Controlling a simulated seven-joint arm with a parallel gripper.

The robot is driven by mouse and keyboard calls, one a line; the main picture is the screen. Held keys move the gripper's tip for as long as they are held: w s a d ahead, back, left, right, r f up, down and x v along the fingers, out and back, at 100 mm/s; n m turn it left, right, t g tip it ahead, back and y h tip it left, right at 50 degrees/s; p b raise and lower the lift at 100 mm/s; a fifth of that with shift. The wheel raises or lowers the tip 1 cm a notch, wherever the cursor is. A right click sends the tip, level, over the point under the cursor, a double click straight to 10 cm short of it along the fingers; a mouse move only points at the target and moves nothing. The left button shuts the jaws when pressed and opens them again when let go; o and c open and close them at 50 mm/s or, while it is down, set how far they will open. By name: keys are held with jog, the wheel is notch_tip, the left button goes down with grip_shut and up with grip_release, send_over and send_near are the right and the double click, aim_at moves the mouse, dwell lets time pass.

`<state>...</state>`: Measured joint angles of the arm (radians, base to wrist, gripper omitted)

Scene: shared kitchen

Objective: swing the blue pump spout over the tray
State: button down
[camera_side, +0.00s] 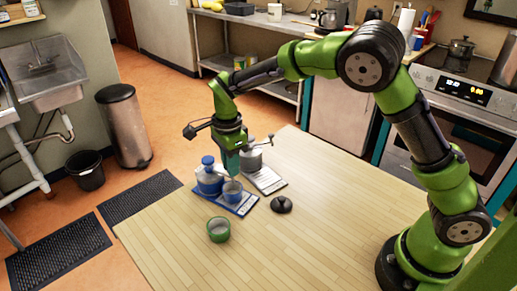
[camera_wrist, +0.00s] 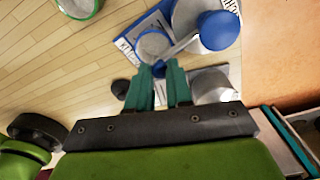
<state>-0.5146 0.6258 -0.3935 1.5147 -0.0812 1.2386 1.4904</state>
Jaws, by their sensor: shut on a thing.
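The blue pump (camera_side: 208,178) is a round pot with a blue domed top, standing upright on a blue-edged tray (camera_side: 243,208). In the wrist view its blue top (camera_wrist: 218,30) is at the upper right. A thin grey spout (camera_wrist: 181,47) runs from it down-left to a small blue tip. My gripper (camera_side: 231,172) points down beside the pump; its teal fingers (camera_wrist: 160,73) are shut on the spout near that tip. A small blue cup (camera_side: 232,190) stands on the tray, with the spout end close to its rim in the wrist view. The fingers partly hide the spout in the side view.
A grey pot (camera_side: 252,159) with a handle stands behind on a white-and-grey board (camera_side: 270,182). A black lidlike knobbed piece (camera_side: 281,205) and a green cup (camera_side: 219,229) lie nearby on the wooden table (camera_side: 300,240). The table's front right is clear.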

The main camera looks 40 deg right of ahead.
jog(key=shift+s+a+m, duration=0.1)
jog(key=shift+a+m, duration=0.3)
jog(key=shift+m, duration=0.2)
jog(key=c, duration=1)
grip_release()
notch_tip(320, 180, up, 17)
